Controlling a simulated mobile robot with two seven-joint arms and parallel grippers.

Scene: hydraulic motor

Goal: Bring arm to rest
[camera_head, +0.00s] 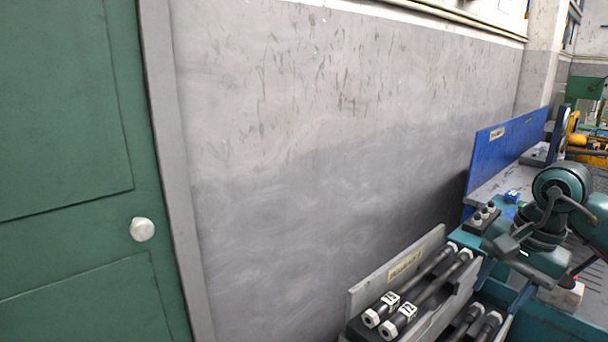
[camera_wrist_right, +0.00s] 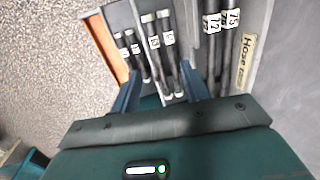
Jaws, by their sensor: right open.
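My right gripper (camera_head: 508,246) is at the right of the head view, at the end of my teal arm, above and beside the hose rack. In the right wrist view its two dark blue fingers (camera_wrist_right: 160,92) stand apart with nothing held between them. Beyond the fingers lie several dark hoses (camera_wrist_right: 160,50) with white numbered labels, on the grey rack. Whether the fingers touch the rack cannot be told. My left gripper is not in view.
The hose rack (camera_head: 398,263) stands low against the grey wall (camera_head: 330,150). A blue-backed bench (camera_head: 510,140) with small parts is behind my right arm. A green door (camera_head: 70,120) with a white knob (camera_head: 142,229) is at the left.

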